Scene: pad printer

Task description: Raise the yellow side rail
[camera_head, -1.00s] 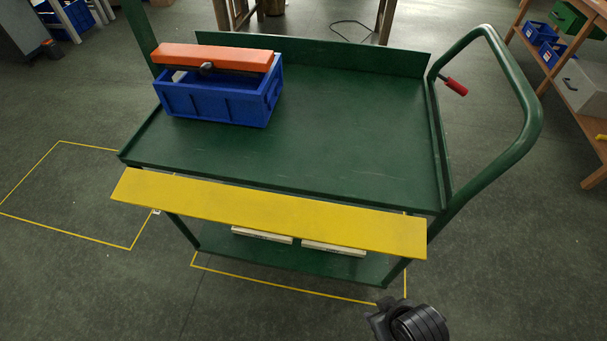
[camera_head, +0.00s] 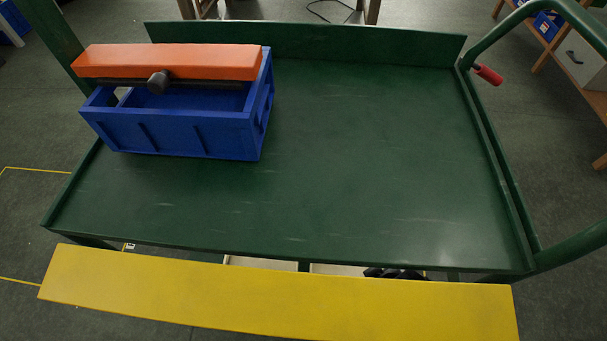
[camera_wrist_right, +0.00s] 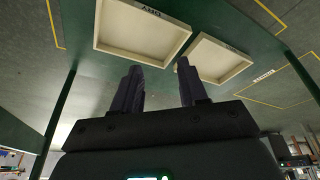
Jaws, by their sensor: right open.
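The yellow side rail (camera_head: 280,297) runs along the near long side of the green cart (camera_head: 330,170). It sits lower than the cart top and apart from the raised position of the far rail, with its broad face towards me. My right gripper shows in the head view only as a dark shape in the gap between cart top and rail, near the right end. In the right wrist view my right gripper (camera_wrist_right: 160,82) has its two fingers apart with nothing between them. The rail is not clearly visible there. My left gripper is not in view.
A blue crate (camera_head: 190,137) with an orange bar (camera_head: 180,62) and dark knob stands at the cart's left. Two cream trays (camera_wrist_right: 142,30) (camera_wrist_right: 212,60) lie on the lower shelf. A red-gripped lever (camera_head: 487,75) is by the handle. The right part of the top is clear.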

